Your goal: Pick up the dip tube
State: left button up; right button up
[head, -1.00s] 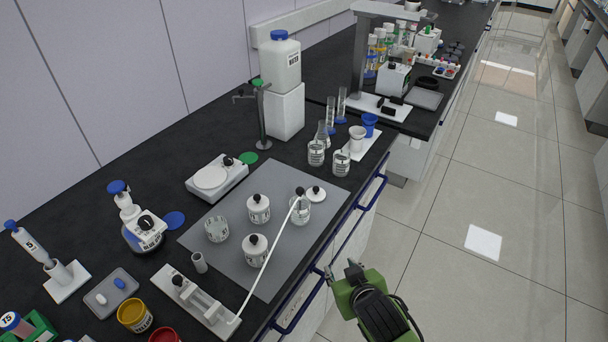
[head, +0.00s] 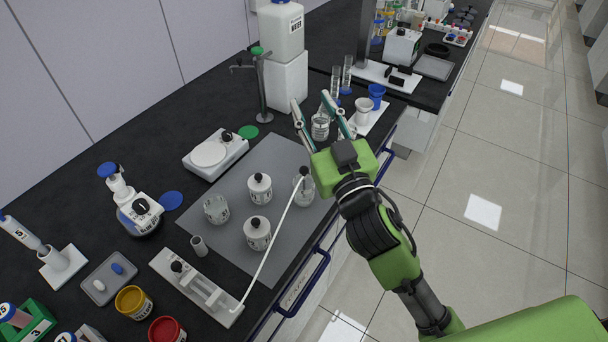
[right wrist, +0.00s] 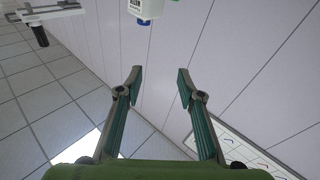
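A long thin white tube (head: 269,240), which I take as the dip tube, runs at a slant. Its upper end meets a black knob at a clear jar (head: 304,192) on the grey mat, and its lower end reaches a white stand (head: 205,290) at the bench's front edge. My right gripper (head: 310,98) is over the bench beyond the jar, its two fingers spread and pointing to the back. In the right wrist view the right gripper (right wrist: 158,70) is open, with nothing between the fingers. It is apart from the tube. My left gripper is not in view.
Two white black-knobbed jars (head: 259,188) and a clear beaker (head: 216,209) stand on the grey mat (head: 235,262). Glassware is close to my right fingers. A tap (head: 260,90) and white canister (head: 281,30) stand behind. A blue rail (head: 305,285) runs along the bench front.

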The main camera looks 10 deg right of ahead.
jog(key=s+a+r+n+g+y, duration=0.2)
jog(key=s+a+r+n+y, duration=0.2)
jog(key=a+r+n+y, duration=0.95)
jog(key=s+a+n+g+y, duration=0.5)
jog(key=a+n+g+y, duration=0.15)
jog(key=n+g, duration=0.35)
jog(key=m+g+h, duration=0.2)
jog(key=g+h, duration=0.4)
jog(key=h, duration=1.6)
send_near(304, 168)
jog(key=f, duration=0.1)
jog(key=w+f+p, duration=0.1)
jog(key=f, duration=0.1)
jog(key=f+p, duration=0.1)
jog(key=f, duration=0.1)
jog(key=shift+w+a+f, duration=0.15)
jog(key=shift+w+f, duration=0.1)
notch_tip(304, 168, down, 5)
jog(key=shift+w+a+r+p, duration=0.1)
jog(key=shift+w+a+p, duration=0.1)
jog(key=shift+p, duration=0.95)
jog(key=shift+f+n, duration=0.25)
jog(key=shift+f, duration=0.1)
grip_shut()
